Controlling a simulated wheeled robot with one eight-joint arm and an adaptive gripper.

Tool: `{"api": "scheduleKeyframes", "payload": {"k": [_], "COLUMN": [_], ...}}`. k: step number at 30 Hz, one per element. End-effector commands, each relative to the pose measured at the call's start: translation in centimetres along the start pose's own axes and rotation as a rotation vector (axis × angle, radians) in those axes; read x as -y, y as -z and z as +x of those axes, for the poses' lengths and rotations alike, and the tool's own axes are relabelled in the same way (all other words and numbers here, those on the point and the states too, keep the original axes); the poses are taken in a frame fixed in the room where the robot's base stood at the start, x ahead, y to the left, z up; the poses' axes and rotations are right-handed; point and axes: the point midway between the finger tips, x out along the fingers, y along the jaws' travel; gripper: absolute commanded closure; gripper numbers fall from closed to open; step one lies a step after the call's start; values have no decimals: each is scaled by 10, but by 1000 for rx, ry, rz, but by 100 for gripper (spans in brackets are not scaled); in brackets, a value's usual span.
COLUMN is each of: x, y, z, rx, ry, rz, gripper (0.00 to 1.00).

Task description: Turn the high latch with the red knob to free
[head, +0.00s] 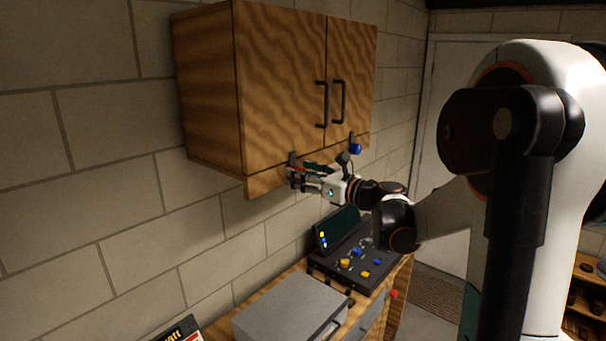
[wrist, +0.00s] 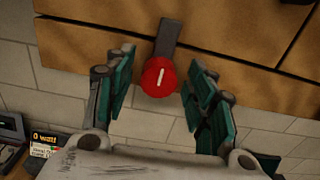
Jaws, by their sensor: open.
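The high latch is on the lower edge of the wooden wall cabinet. In the wrist view its dark bar (wrist: 168,38) runs up from the round red knob (wrist: 159,77), and the knob has a pale line across its face. My gripper (wrist: 160,90) is open, with one teal finger on each side of the knob and visible gaps to both. In the head view my gripper (head: 296,178) is at the cabinet's underside, and its fingers mostly hide the red knob (head: 299,169).
A blue knob (head: 356,149) hangs under the right door of the cabinet (head: 283,80). Both doors are shut and have dark handles. Below are a dark control panel (head: 350,262) with coloured knobs and a grey box (head: 292,308) on a wooden bench.

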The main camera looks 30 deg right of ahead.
Motion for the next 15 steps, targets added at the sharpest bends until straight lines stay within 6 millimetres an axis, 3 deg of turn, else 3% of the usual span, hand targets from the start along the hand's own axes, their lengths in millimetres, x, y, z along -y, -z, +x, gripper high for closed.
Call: {"api": "scheduleKeyframes", "payload": {"k": [8,14,15], "x": [0,0,0], "y": [0,0,0], "z": [1,1,1], "rx": [0,0,0], "ry": [0,0,0], "rz": [0,0,0], "gripper": [50,93,94]}}
